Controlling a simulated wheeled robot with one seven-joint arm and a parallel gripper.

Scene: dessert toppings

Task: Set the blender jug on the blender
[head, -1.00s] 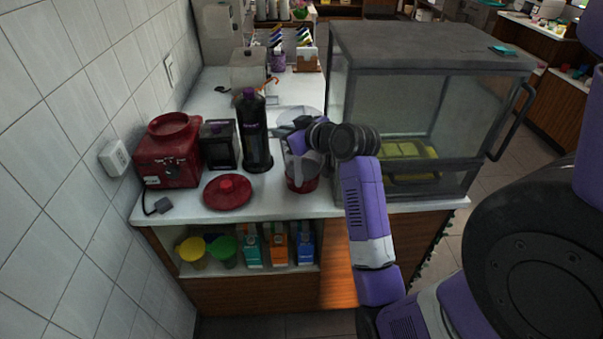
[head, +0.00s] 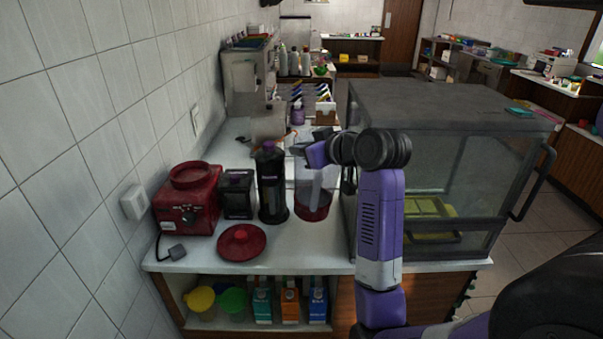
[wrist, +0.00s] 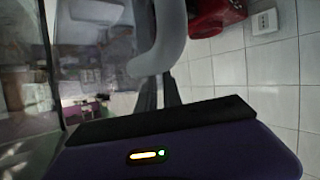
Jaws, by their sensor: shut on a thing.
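The blender jug (head: 314,205) is clear with a dark red bottom and a grey handle. It looks upright, close to the counter at the left of the glass case; I cannot tell the exact gap below it. My gripper (head: 312,160) is shut on the jug near its top. In the wrist view the curved grey handle (wrist: 160,48) lies at the dark fingers, which are partly hidden. The red blender base (head: 188,210) stands at the left by the wall, with a round seat on top; its red body also shows in the wrist view (wrist: 213,15).
A red lid (head: 241,243) lies on the counter in front. A black container (head: 239,195) and a tall dark bottle (head: 271,188) stand between the jug and the blender base. The glass case (head: 440,165) is close at the right. The tiled wall bounds the left.

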